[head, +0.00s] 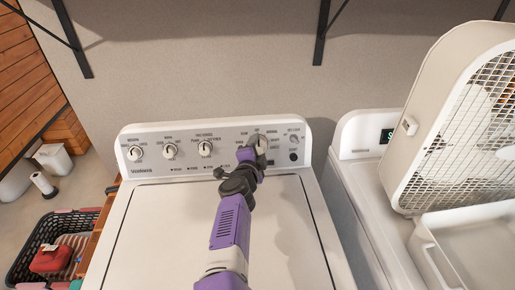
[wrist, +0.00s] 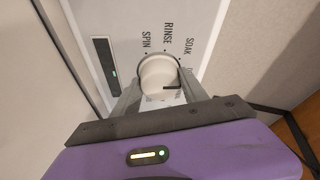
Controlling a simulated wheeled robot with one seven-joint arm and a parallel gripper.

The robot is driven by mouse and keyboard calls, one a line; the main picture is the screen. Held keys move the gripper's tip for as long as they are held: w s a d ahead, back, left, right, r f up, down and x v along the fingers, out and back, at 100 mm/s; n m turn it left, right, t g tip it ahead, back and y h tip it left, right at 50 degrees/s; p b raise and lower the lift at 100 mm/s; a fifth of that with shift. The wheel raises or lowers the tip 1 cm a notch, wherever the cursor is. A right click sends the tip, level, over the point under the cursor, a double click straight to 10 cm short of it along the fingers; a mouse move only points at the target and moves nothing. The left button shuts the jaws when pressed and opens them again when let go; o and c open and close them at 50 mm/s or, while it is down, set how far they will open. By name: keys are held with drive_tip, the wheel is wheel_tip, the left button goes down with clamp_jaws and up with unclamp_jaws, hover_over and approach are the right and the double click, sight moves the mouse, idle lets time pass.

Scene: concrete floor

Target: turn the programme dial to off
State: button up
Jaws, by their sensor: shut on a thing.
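The programme dial (wrist: 156,74) is a round white knob on the washer's control panel. In the wrist view its dark pointer line lies toward the right side of its face. Printed words SPIN, RINSE and SOAK show around it; other labels are partly hidden, and I cannot read an off mark. My gripper (wrist: 158,90) is shut on the dial, with one grey finger on each side. In the head view my gripper (head: 260,147) is at the right part of the panel and covers most of the dial.
The washer's panel (head: 185,135) has several smaller knobs to the left. A white box fan (head: 460,115) stands on the neighbouring machine (head: 375,190), beside a white bin (head: 475,240). A dark basket (head: 35,255) is on the floor at left. The washer lid (head: 160,220) is clear.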

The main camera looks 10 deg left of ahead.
drive_tip(key=o, duration=1.4)
drive_tip(key=shift+s+r+p, duration=0.2)
drive_tip(key=shift+s+p, duration=0.1)
drive_tip(key=shift+s, duration=0.15)
drive_tip(key=shift+p+v, duration=0.9)
drive_tip(key=shift+v, duration=2.55)
drive_tip(key=shift+f, duration=0.15)
